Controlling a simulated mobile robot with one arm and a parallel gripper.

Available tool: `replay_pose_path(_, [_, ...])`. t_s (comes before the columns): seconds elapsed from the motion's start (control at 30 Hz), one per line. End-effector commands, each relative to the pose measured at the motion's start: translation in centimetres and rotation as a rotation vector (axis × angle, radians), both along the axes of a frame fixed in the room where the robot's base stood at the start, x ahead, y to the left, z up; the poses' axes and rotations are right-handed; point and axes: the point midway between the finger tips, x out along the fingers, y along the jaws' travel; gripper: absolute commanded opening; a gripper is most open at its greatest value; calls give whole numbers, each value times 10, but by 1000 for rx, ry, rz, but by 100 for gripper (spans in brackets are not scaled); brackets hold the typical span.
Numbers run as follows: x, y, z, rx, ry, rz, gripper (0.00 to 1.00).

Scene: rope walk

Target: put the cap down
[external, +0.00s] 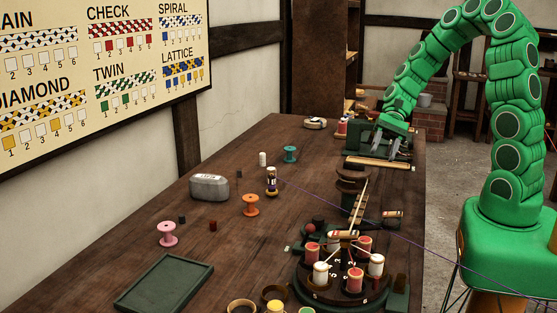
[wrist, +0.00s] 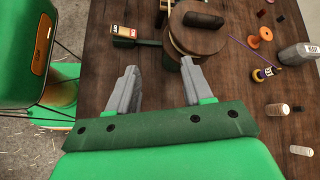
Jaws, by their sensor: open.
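My gripper (external: 388,150) is over the far right end of the bench, with its fingers pointing down. In the wrist view its two grey fingers (wrist: 160,78) stand wide apart, with only bare wood showing between them. I cannot tell for sure which thing is the cap. Brown rounded pieces (external: 352,181) also show on the bench in front of the gripper in the external view.
The braiding stand (external: 345,285) with several bobbins is at the front right. A purple thread runs right from a small bobbin (external: 271,182).

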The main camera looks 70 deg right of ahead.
Motion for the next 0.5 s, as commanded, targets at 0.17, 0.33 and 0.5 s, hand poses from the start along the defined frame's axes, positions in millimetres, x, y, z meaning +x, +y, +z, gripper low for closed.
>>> replay_pose_path(0.17, [10,-38,-23,94,47,-185,50])
replay_pose_path(0.33, [15,-76,-47,182,92,-361,50])
replay_pose_path(0.5, [12,-116,-73,274,140,-540,50])
